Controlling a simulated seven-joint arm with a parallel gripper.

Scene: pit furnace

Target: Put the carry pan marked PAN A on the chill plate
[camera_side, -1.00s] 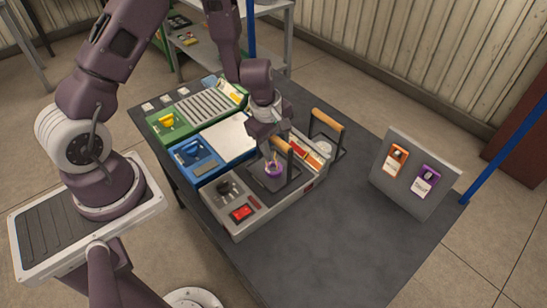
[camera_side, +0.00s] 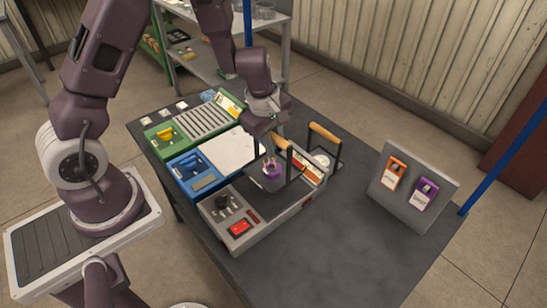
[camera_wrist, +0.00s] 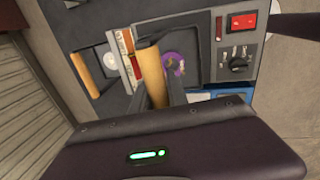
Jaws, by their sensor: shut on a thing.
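My gripper (camera_side: 266,128) is shut on the wooden handle (camera_side: 283,145) of a dark carry pan (camera_side: 292,183). The pan carries a purple-rimmed round item (camera_side: 270,169) and hangs above the grey furnace unit (camera_side: 240,240). In the wrist view, the held handle (camera_wrist: 151,75) lies between my fingers, with the purple item (camera_wrist: 173,64) beside it. A second carry pan with a wooden handle (camera_side: 325,133) stands at the unit's right end. I cannot read a PAN A mark on either. A pale flat plate (camera_side: 232,151) on the blue unit (camera_side: 187,168) may be the chill plate; no label is legible.
A green unit (camera_side: 163,133) with a slotted rack lies beyond the blue one. A tilted grey board (camera_side: 412,185) with orange and purple tags stands at the table's right. The dark table (camera_side: 345,230) is clear at the front right. Shelves stand behind.

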